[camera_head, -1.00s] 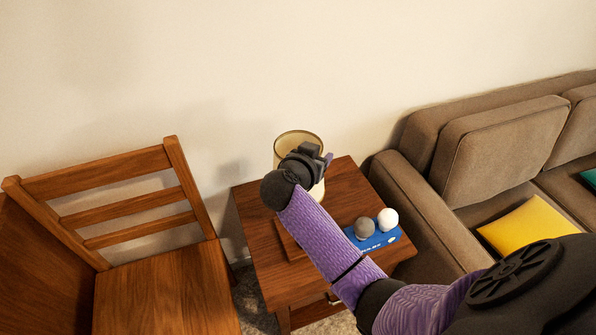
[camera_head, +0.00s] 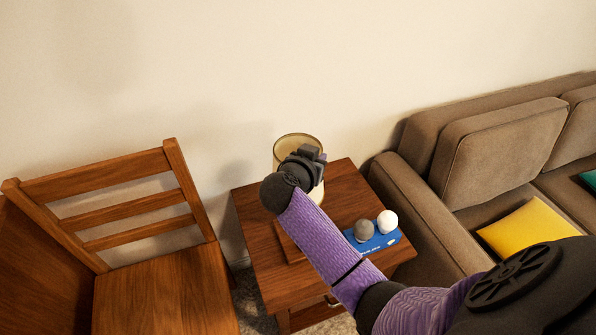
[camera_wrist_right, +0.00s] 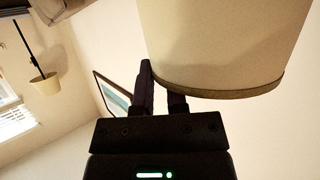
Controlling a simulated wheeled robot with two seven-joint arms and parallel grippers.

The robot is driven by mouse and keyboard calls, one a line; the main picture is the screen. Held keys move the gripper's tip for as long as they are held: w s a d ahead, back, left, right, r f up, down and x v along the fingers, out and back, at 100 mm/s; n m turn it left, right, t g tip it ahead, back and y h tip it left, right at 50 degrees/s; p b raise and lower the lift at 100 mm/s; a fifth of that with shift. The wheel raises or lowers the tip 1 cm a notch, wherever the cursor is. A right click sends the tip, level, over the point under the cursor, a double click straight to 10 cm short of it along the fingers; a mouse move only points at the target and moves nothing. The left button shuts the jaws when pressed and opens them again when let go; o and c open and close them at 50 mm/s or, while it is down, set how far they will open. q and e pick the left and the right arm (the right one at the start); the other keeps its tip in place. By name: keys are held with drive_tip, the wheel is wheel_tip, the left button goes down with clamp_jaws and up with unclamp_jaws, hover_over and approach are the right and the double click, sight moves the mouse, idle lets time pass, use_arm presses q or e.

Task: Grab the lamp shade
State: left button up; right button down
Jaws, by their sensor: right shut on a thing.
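The cream lamp shade (camera_head: 298,140) stands at the back of the wooden side table, near the wall. In the right wrist view the lamp shade (camera_wrist_right: 225,40) fills the upper right, with a darker band along its rim. My right gripper (camera_head: 308,160) is at the shade's near side and covers part of it. In the wrist view the right gripper (camera_wrist_right: 162,88) is shut on the shade's edge. One finger shows beside the shade; the other finger's tip is hidden by it. My left gripper is not in view.
The side table (camera_head: 252,215) carries a blue box (camera_head: 380,241) with a grey ball (camera_head: 364,230) and a white ball (camera_head: 387,221). A wooden chair (camera_head: 165,290) stands left, a brown sofa (camera_head: 420,215) right. The wall is close behind.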

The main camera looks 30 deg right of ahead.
drive_tip(key=shift+f, duration=0.15)
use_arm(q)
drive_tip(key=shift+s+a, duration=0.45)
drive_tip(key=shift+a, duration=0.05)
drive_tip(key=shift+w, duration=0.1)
